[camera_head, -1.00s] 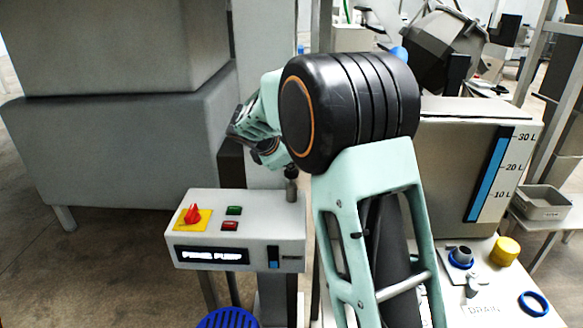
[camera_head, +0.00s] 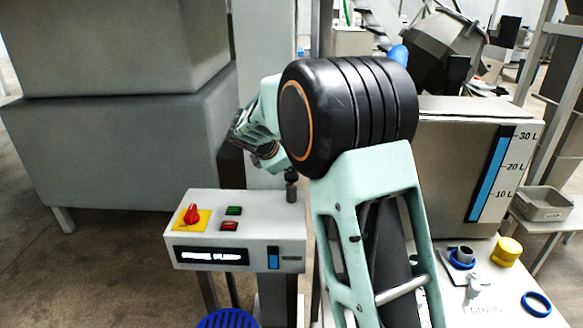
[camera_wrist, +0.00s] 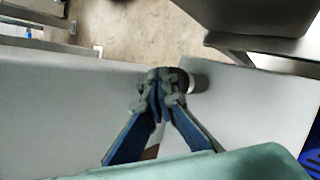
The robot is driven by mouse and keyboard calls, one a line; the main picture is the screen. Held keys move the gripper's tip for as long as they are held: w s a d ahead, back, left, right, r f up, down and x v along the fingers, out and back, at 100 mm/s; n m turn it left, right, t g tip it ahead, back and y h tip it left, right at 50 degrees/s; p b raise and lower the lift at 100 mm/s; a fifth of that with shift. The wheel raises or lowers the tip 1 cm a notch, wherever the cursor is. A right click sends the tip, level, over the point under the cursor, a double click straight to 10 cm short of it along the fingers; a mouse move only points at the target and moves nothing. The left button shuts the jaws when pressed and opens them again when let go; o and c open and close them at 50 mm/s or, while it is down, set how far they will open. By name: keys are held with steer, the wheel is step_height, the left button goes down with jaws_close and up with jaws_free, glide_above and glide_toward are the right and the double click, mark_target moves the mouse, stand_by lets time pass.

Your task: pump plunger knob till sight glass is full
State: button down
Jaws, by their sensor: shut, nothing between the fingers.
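The plunger knob (camera_head: 291,191) is a short grey post with a dark top on the right rear of the white pump box (camera_head: 215,228). A small upright window (camera_head: 273,257) on the box front, likely the sight glass, looks blue over most of its height. In the head view my arm hides most of my gripper; its fingertips cannot be made out beside the knob. In the wrist view my gripper (camera_wrist: 164,84) is shut and empty. Its fingertips are right beside the knob (camera_wrist: 199,83) and partly cover it; contact cannot be told.
The box also carries a red switch on a yellow plate (camera_head: 192,215), a green button (camera_head: 234,210), a red button (camera_head: 229,226) and a lit display (camera_head: 211,256). A tank with a tall blue litre gauge (camera_head: 489,175) stands right. A large grey machine (camera_head: 120,150) stands left.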

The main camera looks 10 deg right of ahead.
mark_target(291, 176)
steer(key=shift+f, duration=0.45)
steer(key=shift+r, duration=0.1)
steer(key=shift+r+p, duration=1.9)
steer(key=shift+r, duration=0.45)
steer(key=shift+r+p, duration=2.15)
steer(key=shift+r, duration=0.35)
